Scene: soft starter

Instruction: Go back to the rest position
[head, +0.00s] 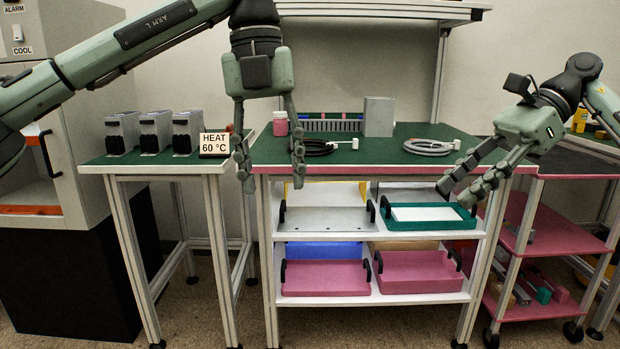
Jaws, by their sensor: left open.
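My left gripper (270,178) hangs fingers-down in front of the green-topped workbench (385,157), near its left end. Its fingers are spread wide with nothing between them. My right gripper (457,194) points down and left in front of the bench's right end, near the green tray (428,224) on the upper shelf. Its fingers look apart, with nothing seen between them. I cannot tell whether the fingertips touch the tray.
Three dark-faced grey devices (155,132) and a "HEAT 60 °C" sign (215,145) stand on the left side table. Coiled cables (430,147), a pink jar (280,123) and a grey box (378,117) sit on the bench. Pink trays (325,279) lie below. A cart (545,240) stands right.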

